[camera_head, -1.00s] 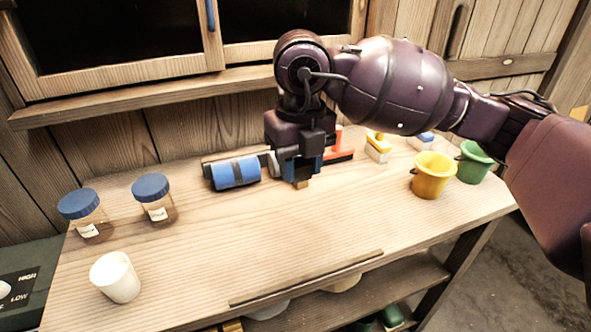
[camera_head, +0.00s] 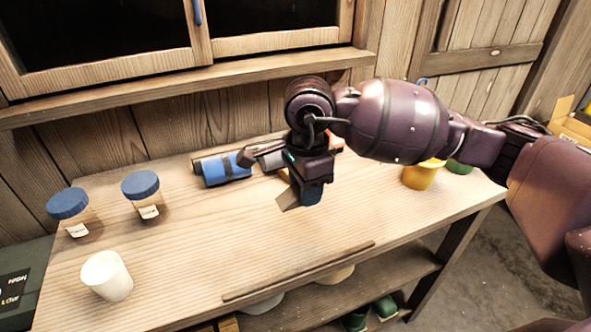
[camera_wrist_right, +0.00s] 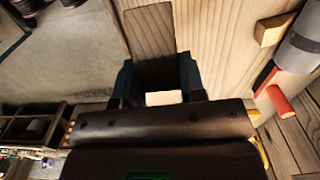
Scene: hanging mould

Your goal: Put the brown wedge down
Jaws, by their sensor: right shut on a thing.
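My right gripper (camera_head: 310,196) is over the middle of the workbench (camera_head: 200,240), shut on the brown wedge (camera_head: 288,199). The wedge sticks out to the lower left of the fingers in the head view, tilted. In the right wrist view the wedge (camera_wrist_right: 150,36) is a flat dark-brown wooden piece reaching away from between the dark fingers (camera_wrist_right: 160,82). Its gripped part is hidden in the head view. I cannot tell whether it touches the bench top. My left gripper is not in view.
Two blue-lidded jars (camera_head: 142,190) and a white cup (camera_head: 107,276) stand at the left. A blue cylinder (camera_head: 222,168) lies at the back.

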